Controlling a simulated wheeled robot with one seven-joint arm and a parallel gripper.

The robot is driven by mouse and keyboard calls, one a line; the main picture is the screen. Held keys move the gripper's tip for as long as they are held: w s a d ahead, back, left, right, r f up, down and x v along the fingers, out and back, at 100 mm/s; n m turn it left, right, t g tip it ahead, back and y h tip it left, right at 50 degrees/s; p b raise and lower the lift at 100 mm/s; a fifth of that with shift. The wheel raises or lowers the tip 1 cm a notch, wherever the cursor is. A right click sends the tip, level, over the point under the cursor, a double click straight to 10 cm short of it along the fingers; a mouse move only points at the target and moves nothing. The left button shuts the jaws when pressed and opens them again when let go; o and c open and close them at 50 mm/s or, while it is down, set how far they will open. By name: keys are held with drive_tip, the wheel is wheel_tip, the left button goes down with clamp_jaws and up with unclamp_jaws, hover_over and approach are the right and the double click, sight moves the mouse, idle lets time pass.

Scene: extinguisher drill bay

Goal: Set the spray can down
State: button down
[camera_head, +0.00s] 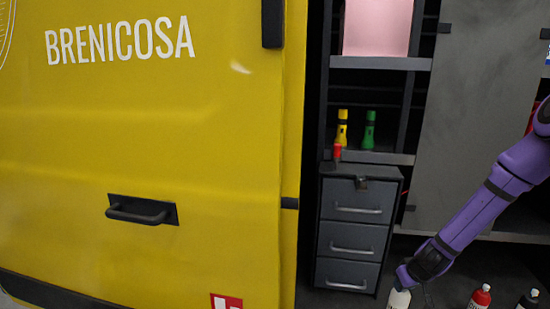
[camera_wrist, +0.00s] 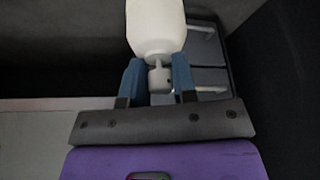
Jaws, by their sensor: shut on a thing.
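The spray can is a white bottle-like can with a narrow grey-white top. In the head view only the upper part of the spray can (camera_head: 399,299) shows at the bottom edge, under my gripper (camera_head: 402,287). In the wrist view the white body of the spray can (camera_wrist: 156,28) points away from my gripper (camera_wrist: 158,76). The two blue fingers are shut on its narrow top, one on each side. The can's base is out of view, so I cannot tell whether it touches a surface.
A red bottle (camera_head: 480,296) and a black bottle (camera_head: 528,300) stand to the right of the can. A grey drawer unit (camera_head: 354,231) is close on its left. Yellow (camera_head: 342,128) and green (camera_head: 368,131) torches stand on a shelf. A yellow van door (camera_head: 150,170) fills the left.

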drive_tip(key=w+a+r, duration=0.1)
drive_tip(key=a+r, duration=0.1)
drive_tip(key=a, duration=0.3)
drive_tip(key=w+a+r+m, duration=0.1)
drive_tip(key=w+a+r, duration=0.1)
drive_tip(key=a, duration=0.4)
drive_tip(key=shift+a+r+m+h, duration=0.15)
drive_tip(key=shift+a+m+h, duration=0.05)
drive_tip(key=shift+m+h, duration=0.1)
